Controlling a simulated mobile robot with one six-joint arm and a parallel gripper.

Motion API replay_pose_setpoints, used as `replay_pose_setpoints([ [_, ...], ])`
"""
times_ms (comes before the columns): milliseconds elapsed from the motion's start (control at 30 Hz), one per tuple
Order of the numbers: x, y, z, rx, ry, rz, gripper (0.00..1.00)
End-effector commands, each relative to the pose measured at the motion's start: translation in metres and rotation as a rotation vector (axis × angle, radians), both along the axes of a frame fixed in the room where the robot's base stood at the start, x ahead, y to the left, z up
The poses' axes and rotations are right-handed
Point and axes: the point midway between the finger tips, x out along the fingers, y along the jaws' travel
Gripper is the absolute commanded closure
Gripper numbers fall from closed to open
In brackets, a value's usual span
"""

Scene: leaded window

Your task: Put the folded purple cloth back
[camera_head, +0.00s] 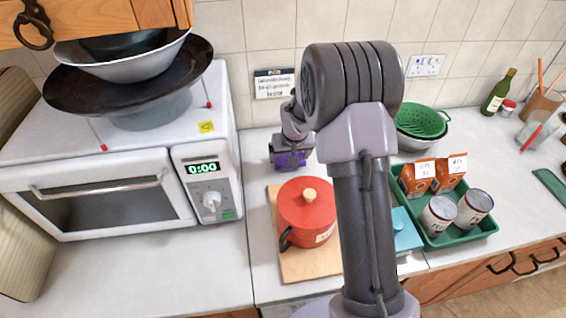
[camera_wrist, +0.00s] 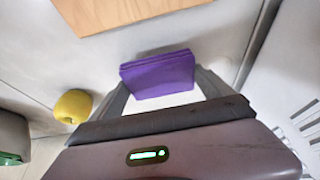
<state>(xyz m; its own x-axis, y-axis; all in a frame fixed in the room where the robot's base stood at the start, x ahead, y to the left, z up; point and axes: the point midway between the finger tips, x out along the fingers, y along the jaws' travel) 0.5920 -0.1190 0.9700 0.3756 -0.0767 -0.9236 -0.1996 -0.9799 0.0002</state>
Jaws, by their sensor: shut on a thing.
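The folded purple cloth (camera_wrist: 158,75) sits between the two fingers of my gripper (camera_wrist: 160,88) in the wrist view, with its folded layers showing. The gripper is shut on it. In the head view, the cloth (camera_head: 291,160) shows as a small purple patch at my gripper (camera_head: 290,154), low over the back of the counter, between the microwave and my arm. I cannot tell whether the cloth touches the counter. My arm hides part of the counter behind it.
A microwave (camera_head: 100,150) topped with pans stands left. A red pot (camera_head: 307,212) sits on a wooden board (camera_head: 290,262) in front of the gripper. A green tray (camera_head: 470,236) with cans and cartons is right. A yellow round thing (camera_wrist: 72,106) lies near the gripper.

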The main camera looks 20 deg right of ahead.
Motion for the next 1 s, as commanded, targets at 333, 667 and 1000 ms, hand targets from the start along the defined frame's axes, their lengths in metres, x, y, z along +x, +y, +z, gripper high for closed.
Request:
replay_pose_setpoints([
  [333, 0.0, 0.0, -0.023, -0.001, -0.001, 0.001, 0.48],
  [667, 0.0, 0.0, -0.026, 0.0, 0.0, 0.001, 0.0],
  [1000, -0.02, 0.005, 0.034, -0.001, -0.003, 0.0, 0.0],
])
